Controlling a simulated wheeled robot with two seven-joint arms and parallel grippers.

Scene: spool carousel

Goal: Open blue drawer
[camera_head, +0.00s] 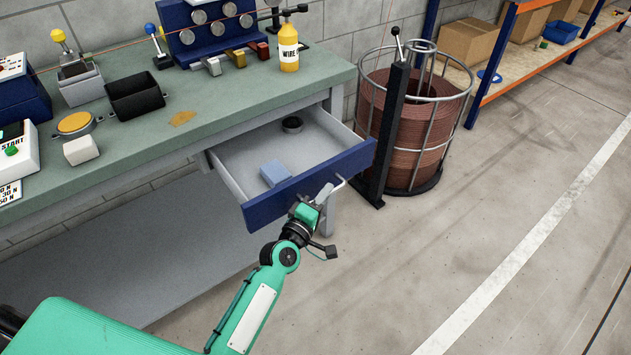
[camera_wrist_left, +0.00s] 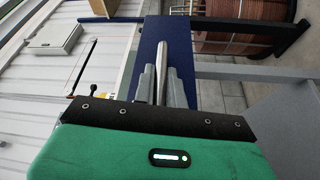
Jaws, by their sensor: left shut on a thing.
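The blue drawer (camera_head: 312,188) sits under the green-topped workbench and is pulled well out, with its grey interior showing. A light blue block (camera_head: 274,172) and a dark round ring (camera_head: 292,124) lie inside it. My left gripper (camera_head: 322,196) is at the drawer's front, shut on the metal bar handle (camera_head: 338,186). In the left wrist view the fingers (camera_wrist_left: 162,88) close around the handle (camera_wrist_left: 164,58), with the blue drawer front (camera_wrist_left: 181,50) behind it. My right gripper is in neither view.
A copper wire spool in a metal cage (camera_head: 415,115) and a black post (camera_head: 392,130) stand just right of the drawer. The floor (camera_head: 480,220) to the right is clear.

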